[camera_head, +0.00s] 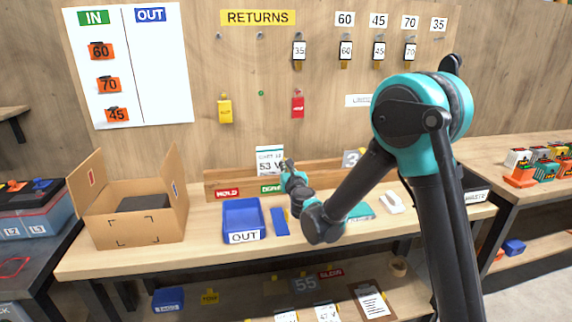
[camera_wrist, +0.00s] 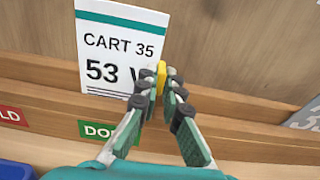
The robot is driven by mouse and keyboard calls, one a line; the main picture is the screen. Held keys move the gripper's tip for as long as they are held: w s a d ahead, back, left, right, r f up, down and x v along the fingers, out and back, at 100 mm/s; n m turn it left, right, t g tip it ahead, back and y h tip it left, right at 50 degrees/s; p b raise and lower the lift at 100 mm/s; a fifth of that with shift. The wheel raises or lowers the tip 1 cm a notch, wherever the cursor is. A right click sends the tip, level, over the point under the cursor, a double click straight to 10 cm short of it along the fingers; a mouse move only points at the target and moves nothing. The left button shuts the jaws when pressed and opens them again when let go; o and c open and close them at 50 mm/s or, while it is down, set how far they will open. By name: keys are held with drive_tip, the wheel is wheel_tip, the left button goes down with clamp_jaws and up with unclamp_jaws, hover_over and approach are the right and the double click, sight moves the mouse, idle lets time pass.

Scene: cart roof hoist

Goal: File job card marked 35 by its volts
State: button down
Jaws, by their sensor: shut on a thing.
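The white job card (camera_head: 266,157) has a green top band and reads "CART 35" and "53 V" in the wrist view (camera_wrist: 112,47). It is upright in front of the wooden back ledge, above the green DONE label (camera_head: 271,188). My gripper (camera_wrist: 162,82) is shut on a yellow tab at the card's right edge. In the head view my gripper (camera_head: 287,165) is beside the card, which has its right part covered by the fingers. A red HOLD label (camera_head: 227,193) is to the left on the ledge.
A blue OUT tray (camera_head: 243,216) and a blue flat piece (camera_head: 280,221) lie on the bench below. An open cardboard box (camera_head: 135,215) stands left. A grey card (camera_head: 350,158) marked with a 3 stands right, partly hidden. Tags and meters hang on the board above.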

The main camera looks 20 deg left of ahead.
drive_tip(key=shift+f, duration=0.45)
